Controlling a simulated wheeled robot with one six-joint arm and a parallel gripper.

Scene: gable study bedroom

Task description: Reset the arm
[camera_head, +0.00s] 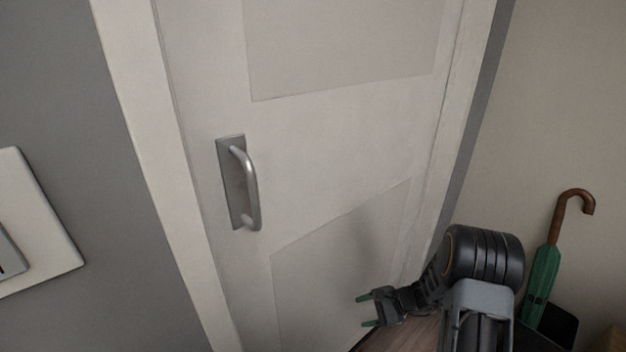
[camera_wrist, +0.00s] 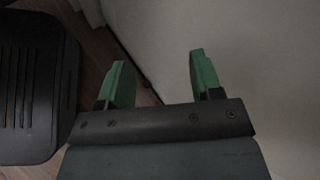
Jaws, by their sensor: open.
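My gripper (camera_head: 368,308) is at the lower right of the head view, low in front of the white door (camera_head: 330,140). Its two green fingers are apart with nothing between them. In the wrist view my gripper (camera_wrist: 158,82) also shows open and empty, with the floor and a pale surface beyond it. My arm is folded low at the right of the head view.
The door has a metal pull handle (camera_head: 252,188) on its left side and looks closed. A white wall plate (camera_head: 35,225) is at the far left. A green umbrella (camera_head: 543,275) with a brown hooked handle stands in a dark holder (camera_head: 560,328) right of my arm.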

